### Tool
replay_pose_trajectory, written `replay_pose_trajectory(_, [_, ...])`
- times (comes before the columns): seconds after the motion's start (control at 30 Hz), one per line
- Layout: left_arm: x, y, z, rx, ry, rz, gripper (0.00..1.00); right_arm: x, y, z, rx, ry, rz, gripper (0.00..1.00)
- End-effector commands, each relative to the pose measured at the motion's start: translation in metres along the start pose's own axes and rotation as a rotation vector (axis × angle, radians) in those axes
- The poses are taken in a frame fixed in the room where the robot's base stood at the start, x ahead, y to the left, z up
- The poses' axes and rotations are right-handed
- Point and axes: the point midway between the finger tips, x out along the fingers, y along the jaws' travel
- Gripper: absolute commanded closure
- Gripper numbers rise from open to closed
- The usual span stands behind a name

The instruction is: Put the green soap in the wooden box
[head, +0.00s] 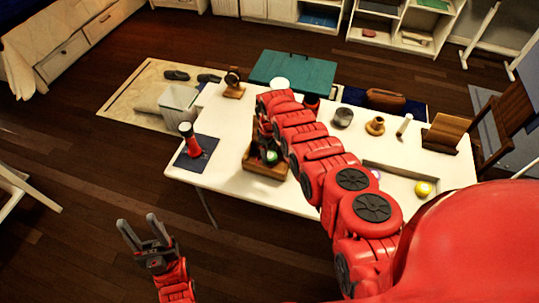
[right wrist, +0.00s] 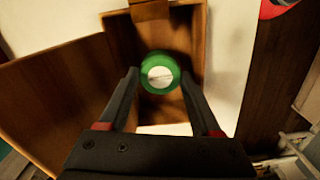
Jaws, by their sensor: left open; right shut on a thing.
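The green soap (right wrist: 147,64), round with a pale centre, sits between the fingertips of my right gripper (right wrist: 160,78) in the right wrist view. My right gripper is shut on it. In the head view the soap (head: 271,156) shows small and green over the wooden box (head: 262,174), partly hidden by my right arm. The right wrist view shows the brown box (right wrist: 192,30) behind the soap, with the soap within its outline. I cannot tell whether the soap touches the box floor. My left gripper (head: 142,232) is open and empty, in front of the table at the lower left.
The white table (head: 230,140) holds a red-and-white bottle (head: 190,140) on a dark mat at left. A grey pot (head: 343,117), a brass-coloured object (head: 375,126), a wooden stand (head: 447,133) and a yellow ball (head: 423,188) stand to the right. A white bin (head: 180,103) stands behind left.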

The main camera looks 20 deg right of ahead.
Motion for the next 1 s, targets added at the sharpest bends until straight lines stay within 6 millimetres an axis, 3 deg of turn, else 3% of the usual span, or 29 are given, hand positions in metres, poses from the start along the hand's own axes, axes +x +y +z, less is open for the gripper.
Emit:
replay_pose_trajectory(0.73, [-0.011, 0.001, 0.002, 0.0, 0.0, 0.0, 0.5, 0.011, 0.0, 0.0, 0.0, 0.001, 0.0, 0.92])
replay_pose_trajectory(0.77, [-0.011, 0.001, 0.002, 0.0, 0.0, 0.0, 0.5, 0.011, 0.0, 0.0, 0.0, 0.001, 0.001, 0.3])
replay_pose_trajectory(0.9, [-0.011, 0.001, 0.002, 0.0, 0.0, 0.0, 0.5, 0.011, 0.0, 0.0, 0.0, 0.001, 0.0, 0.05])
replay_pose_trajectory(1.0, [-0.011, 0.001, 0.002, 0.0, 0.0, 0.0, 0.5, 0.011, 0.0, 0.0, 0.0, 0.001, 0.0, 0.05])
